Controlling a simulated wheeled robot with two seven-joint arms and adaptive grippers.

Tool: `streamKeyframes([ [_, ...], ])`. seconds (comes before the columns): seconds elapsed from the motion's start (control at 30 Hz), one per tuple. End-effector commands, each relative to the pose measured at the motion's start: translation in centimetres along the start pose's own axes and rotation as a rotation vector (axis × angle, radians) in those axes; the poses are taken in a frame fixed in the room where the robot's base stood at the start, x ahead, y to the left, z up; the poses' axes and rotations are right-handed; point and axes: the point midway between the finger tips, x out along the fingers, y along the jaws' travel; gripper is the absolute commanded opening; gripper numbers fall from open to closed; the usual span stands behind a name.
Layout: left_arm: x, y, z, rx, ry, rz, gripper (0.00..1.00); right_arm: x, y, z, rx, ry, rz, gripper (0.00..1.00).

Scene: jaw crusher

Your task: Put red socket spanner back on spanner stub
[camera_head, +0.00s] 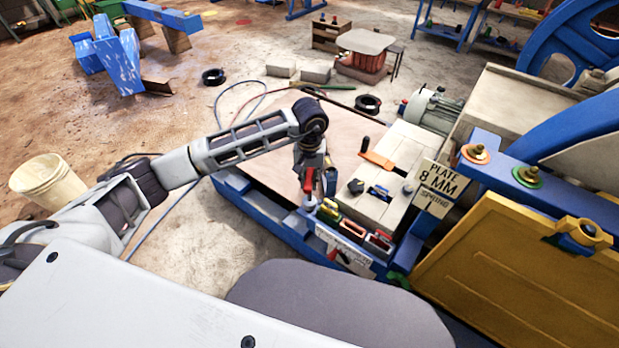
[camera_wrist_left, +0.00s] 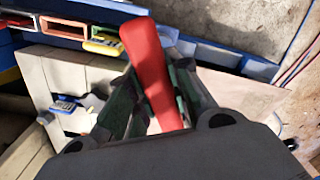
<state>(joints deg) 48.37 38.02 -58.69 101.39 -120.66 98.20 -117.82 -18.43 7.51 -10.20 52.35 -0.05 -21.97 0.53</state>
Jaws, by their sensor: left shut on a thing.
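The red socket spanner (camera_head: 309,184) is held in my left gripper (camera_head: 311,168), above the blue front rail of the machine bed. In the left wrist view the red spanner (camera_wrist_left: 152,70) stands out between the two dark fingers of the left gripper (camera_wrist_left: 155,98), which are shut on it. Its far end lies over the edge of the blue rail there. I cannot make out the spanner stub; the gripper and spanner may hide it. My right gripper is not in view.
A sign (camera_head: 438,188) stands farther right.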

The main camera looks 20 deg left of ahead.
Motion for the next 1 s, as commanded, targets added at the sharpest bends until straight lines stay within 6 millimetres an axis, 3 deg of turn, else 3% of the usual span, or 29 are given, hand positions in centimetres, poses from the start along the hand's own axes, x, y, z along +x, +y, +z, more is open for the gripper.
streamKeyframes([
  [1.0, 1.7, 0.0, -0.1, 0.000, 0.002, 0.001, 0.00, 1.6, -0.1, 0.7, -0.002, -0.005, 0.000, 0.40],
])
